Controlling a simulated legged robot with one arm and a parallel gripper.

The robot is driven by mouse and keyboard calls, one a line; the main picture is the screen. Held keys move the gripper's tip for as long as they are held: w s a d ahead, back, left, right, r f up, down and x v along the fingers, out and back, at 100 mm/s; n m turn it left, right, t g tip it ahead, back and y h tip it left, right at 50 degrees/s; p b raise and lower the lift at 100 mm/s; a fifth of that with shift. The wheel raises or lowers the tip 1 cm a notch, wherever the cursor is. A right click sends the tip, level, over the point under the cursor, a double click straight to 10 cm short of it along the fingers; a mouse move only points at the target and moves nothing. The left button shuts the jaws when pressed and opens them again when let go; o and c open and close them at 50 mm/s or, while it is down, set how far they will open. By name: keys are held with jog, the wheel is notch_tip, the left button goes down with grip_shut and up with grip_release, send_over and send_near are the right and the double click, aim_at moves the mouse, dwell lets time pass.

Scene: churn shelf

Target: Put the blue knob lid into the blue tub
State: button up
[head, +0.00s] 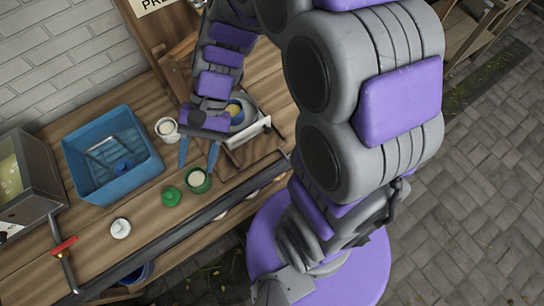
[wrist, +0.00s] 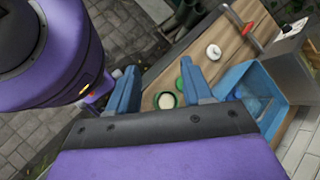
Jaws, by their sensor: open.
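The blue tub (head: 150,172) stands on the wooden bench at the left in the head view, and its wall shows at the right in the wrist view (wrist: 272,85). The blue knob lid (head: 124,166) lies inside the tub, on its floor towards the near right side. My gripper (head: 198,154) is open and empty, to the right of the tub and over the bench near the green pot (head: 198,181). In the wrist view, its blue fingers (wrist: 162,88) stand apart, with nothing between them.
A green lid (head: 172,197) and a white lid (head: 121,229) lie on the bench in front. A white pot (head: 167,129) stands right of the tub. A blue pot (head: 236,111) sits behind my gripper. A red-handled tool (head: 64,246) lies at left near a grey box (head: 38,178).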

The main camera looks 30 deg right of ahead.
jog(key=s+d+r+n+t+h, duration=0.1)
jog(key=s+d+n+t+h, duration=0.1)
jog(key=s+d, duration=0.3)
jog(key=s+d+r+n+t+h, duration=0.1)
jog(key=s+d+h, duration=0.4)
jog(key=d, duration=0.5)
jog(key=shift+s+r+n+t, duration=0.4)
jog(key=shift+s+r+n, duration=0.25)
jog(key=shift+n, duration=0.15)
